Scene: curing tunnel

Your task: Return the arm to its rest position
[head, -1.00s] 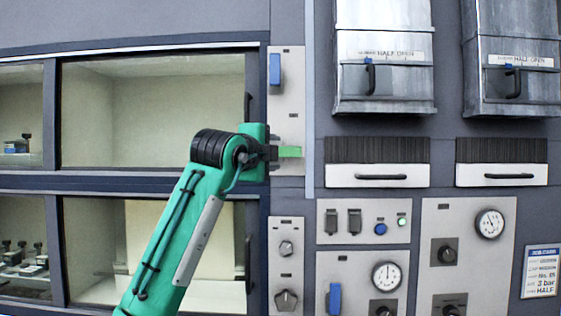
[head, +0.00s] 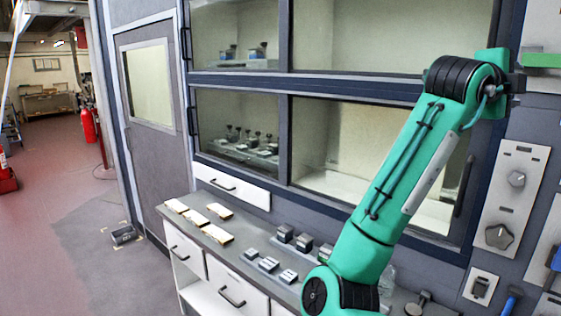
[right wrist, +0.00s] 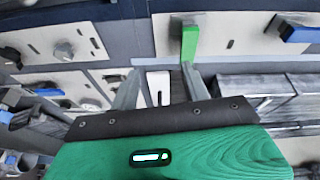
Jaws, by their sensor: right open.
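One green arm of mine crosses the right half of the head view, taken as my right arm. Its right gripper (head: 518,83) is a small dark shape near the right edge, partly hidden by the wrist. In the right wrist view the gripper (right wrist: 160,82) shows two grey fingers spread apart with nothing held between them. A green lever-like block (head: 542,60) on the wall panel is close by the fingers. It also shows in the right wrist view (right wrist: 189,42), by the tip of the right-hand finger; contact cannot be told. My left gripper is not in view.
Glazed cabinets (head: 385,125) stand behind the arm. A counter (head: 215,235) below carries pale blocks (head: 206,220) and dark-and-grey blocks (head: 285,233). A knob panel (head: 512,200) is right of the arm. Open floor (head: 45,215) lies left, with a red extinguisher (head: 90,127).

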